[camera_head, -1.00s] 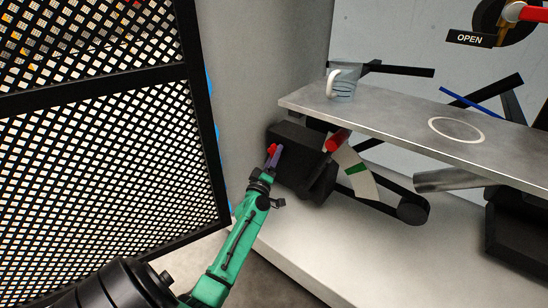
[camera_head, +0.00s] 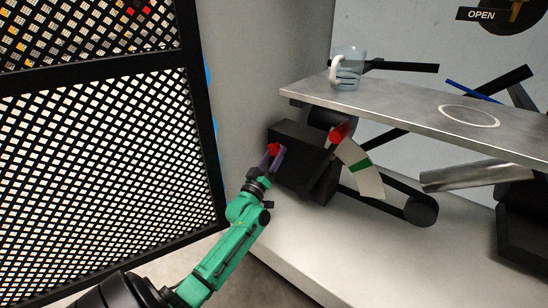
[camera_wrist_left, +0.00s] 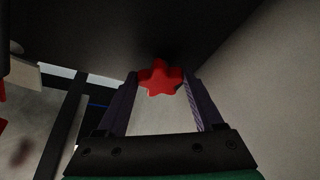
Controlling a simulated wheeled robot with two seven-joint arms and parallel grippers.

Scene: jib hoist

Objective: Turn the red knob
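The red knob (camera_head: 274,148) is a small lobed, star-shaped knob on the dark box (camera_head: 300,150) under the grey shelf. My left gripper (camera_head: 272,158) is at the knob, with its purple fingers spread to either side of it. In the left wrist view the knob (camera_wrist_left: 160,78) sits centred between the two fingertips (camera_wrist_left: 160,84), its lobes very close to both. I cannot tell whether the fingers touch it. My right gripper is not in view.
A red cylinder (camera_head: 340,132) and a pale curved scale with a green band (camera_head: 362,172) are right of the box. A clear mug (camera_head: 348,68) stands on the shelf (camera_head: 400,110) above. A black-framed mesh panel (camera_head: 100,160) stands at left.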

